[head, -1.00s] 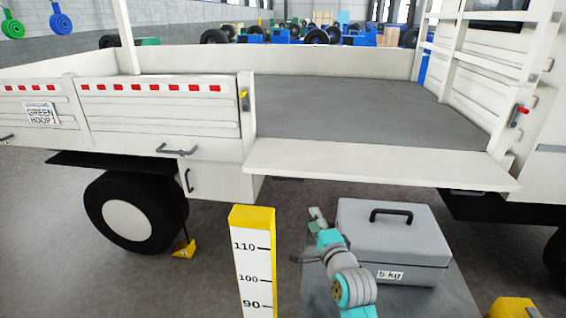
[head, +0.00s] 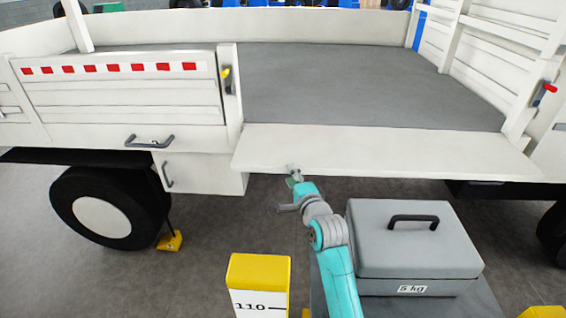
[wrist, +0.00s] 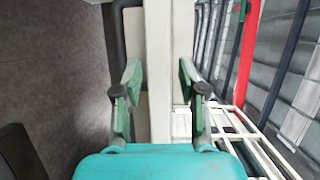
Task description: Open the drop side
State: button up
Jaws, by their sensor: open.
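The white drop side (head: 390,150) in the head view is swung down and lies about level with the grey truck bed (head: 340,85). My gripper (head: 292,172) is at its front edge, left of the middle. In the wrist view my gripper (wrist: 160,85) is open. A white strip, apparently the drop side's edge (wrist: 168,40), runs between its fingers. I cannot tell whether they touch it. A yellow-handled latch (head: 226,78) is on the post left of the opening, and a red-handled latch (head: 546,92) is on the right post.
A grey 5 kg box (head: 415,240) stands right of my arm. A yellow marker post (head: 258,275) stands at the front left. The closed side panel (head: 120,95), wheel (head: 100,208) and underbody locker (head: 205,172) are left of the opening.

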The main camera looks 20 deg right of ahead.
aim_at(284, 164)
jog(key=w, duration=0.7)
jog(key=shift+w+a+f, duration=0.2)
jog(key=shift+a+f, duration=0.05)
grip_shut()
jog(key=shift+f, duration=0.1)
